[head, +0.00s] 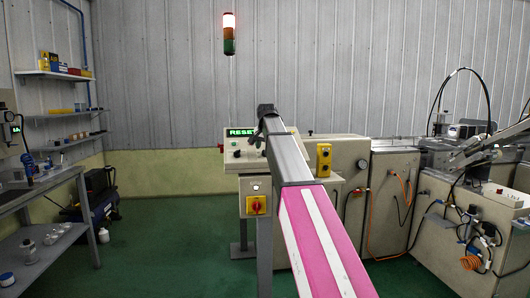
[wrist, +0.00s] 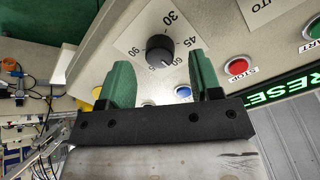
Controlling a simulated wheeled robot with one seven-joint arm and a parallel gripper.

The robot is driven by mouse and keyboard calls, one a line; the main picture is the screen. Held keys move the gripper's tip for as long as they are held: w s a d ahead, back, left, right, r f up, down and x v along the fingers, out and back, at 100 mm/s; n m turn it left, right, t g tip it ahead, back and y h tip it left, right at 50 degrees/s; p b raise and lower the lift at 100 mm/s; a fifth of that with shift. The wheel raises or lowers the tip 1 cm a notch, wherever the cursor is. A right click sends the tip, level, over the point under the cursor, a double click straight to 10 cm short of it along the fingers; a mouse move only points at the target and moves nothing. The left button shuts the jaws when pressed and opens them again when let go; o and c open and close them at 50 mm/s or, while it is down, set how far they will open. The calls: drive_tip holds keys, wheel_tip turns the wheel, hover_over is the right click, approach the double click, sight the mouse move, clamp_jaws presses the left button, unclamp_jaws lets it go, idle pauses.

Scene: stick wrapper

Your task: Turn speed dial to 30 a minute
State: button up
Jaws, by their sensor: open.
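The speed dial (wrist: 161,46) is a dark round knob on a white plate in the wrist view. Printed numbers 30, 45, 60 and 90 stand around it. Its pale mark seems to point toward 60. My gripper (wrist: 160,68) is open, with one green finger on each side of the dial's near part in the picture. I cannot tell whether the fingers touch the knob. In the head view my gripper (head: 258,139) is at the control panel (head: 236,160), and my arm hides the dial.
A red STOP button (wrist: 237,66) sits right of the dial, and a lit green RESET display (wrist: 278,97) is beyond it. A blue button (wrist: 183,91) is close to the right finger. A yellow-and-red switch (head: 256,205) is below the panel.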

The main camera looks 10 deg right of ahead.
drive_tip(key=shift+x, duration=1.25)
drive_tip(key=c, duration=0.9)
drive_tip(key=shift+c, duration=0.2)
